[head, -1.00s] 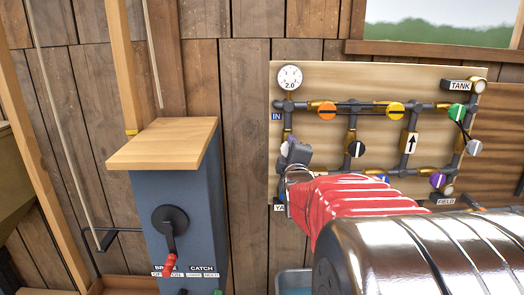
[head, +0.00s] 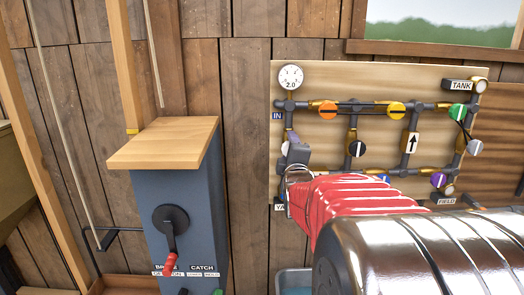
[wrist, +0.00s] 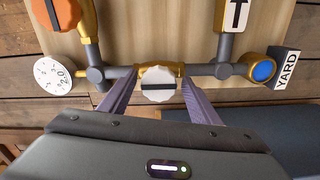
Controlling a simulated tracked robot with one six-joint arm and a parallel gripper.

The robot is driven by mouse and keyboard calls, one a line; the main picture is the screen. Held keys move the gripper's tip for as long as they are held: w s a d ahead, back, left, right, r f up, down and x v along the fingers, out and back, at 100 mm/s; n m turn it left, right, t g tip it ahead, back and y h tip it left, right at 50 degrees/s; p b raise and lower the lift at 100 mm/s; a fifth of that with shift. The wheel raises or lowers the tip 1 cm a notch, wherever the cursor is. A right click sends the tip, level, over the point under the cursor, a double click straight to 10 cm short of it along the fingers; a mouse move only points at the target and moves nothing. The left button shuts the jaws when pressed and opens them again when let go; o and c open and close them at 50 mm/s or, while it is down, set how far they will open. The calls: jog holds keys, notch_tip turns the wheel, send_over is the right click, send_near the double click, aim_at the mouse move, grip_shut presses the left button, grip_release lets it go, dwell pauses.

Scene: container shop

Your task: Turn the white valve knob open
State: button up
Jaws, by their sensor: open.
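The white valve knob (wrist: 158,78) with a dark stripe sits on a brass valve in a grey pipe, in the middle of the wrist view. Its stripe runs along the pipe there. My gripper (wrist: 158,92) is open, with one purple-grey finger on each side of the knob; I cannot tell whether either touches it. In the head view my gripper (head: 289,138) is at the left pipe of the valve board (head: 318,76), between the gauge and the YARD label, and it hides the knob.
The gauge (head: 291,77) reads 2.0. Orange (head: 328,111), yellow (head: 396,109), black (head: 357,149), green (head: 458,111), purple (head: 439,180) and pale grey (head: 475,147) knobs share the board. A blue knob (wrist: 263,70) is near the YARD label. A lever post (head: 160,206) stands left.

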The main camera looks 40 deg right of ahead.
jog(key=v, duration=1.3)
jog(key=shift+s+a, duration=0.3)
dwell(0.3)
jog(key=shift+a+f, duration=0.1)
jog(key=a+f+m+g+y, duration=0.2)
jog(key=a+f+y, duration=0.1)
jog(key=a+f, duration=0.3)
jog(key=a+f+m+g+y, duration=0.2)
jog(key=a+f+m+y, duration=0.1)
jog(key=a, duration=0.6)
jog(key=s+a+f+m+g+y, duration=0.2)
jog(key=s+a+f, duration=0.1)
jog(key=s+a, duration=0.2)
jog(key=s+a+f+m+g+y, duration=0.2)
jog(key=s+a+f+g, duration=0.1)
jog(key=s+a, duration=0.3)
jog(key=shift+s+a+f, duration=0.3)
jog(key=shift+a+f, duration=0.1)
jog(key=shift+a, duration=0.55)
